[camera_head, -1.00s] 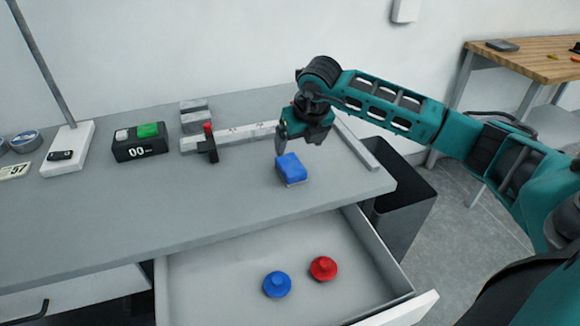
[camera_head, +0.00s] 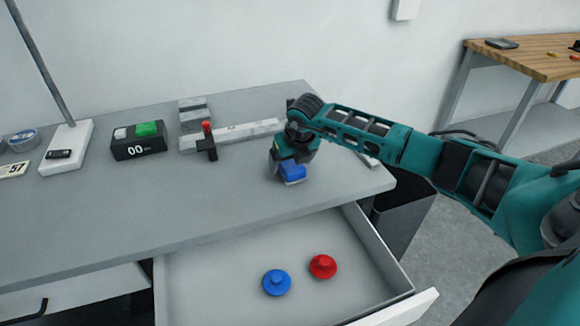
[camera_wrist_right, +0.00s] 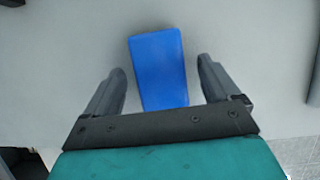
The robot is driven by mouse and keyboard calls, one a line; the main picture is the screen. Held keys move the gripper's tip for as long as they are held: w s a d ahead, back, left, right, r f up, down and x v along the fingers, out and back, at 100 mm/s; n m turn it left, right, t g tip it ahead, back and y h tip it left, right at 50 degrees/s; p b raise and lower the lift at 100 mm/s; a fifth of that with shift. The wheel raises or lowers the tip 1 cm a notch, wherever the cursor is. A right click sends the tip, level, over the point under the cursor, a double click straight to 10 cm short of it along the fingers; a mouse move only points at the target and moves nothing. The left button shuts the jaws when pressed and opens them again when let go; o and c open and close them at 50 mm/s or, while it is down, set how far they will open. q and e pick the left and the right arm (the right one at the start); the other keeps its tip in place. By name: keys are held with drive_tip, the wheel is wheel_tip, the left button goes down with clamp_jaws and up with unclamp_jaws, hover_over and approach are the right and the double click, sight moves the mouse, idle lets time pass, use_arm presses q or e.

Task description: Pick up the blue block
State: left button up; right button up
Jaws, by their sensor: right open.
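The blue block (camera_head: 293,173) lies on the grey table near its front right part. My right gripper (camera_head: 285,168) is low over the table at the block, partly covering it in the head view. In the right wrist view, the blue block (camera_wrist_right: 160,70) lies between the two open fingers of my right gripper (camera_wrist_right: 162,82), with a gap on both sides. The block's near end is hidden by the gripper body. My left gripper is not in view.
Below the table edge, an open drawer (camera_head: 210,290) holds a blue knobbed disc (camera_head: 276,283) and a red knobbed disc (camera_head: 323,267). A measuring rail (camera_head: 245,133) and a timer box (camera_head: 140,142) stand behind and left. The table left of the block is clear.

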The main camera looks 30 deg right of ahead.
drive_tip(key=shift+c, duration=0.2)
drive_tip(key=c, duration=1)
drive_tip(key=shift+c, duration=0.7)
drive_tip(key=shift+r, duration=0.15)
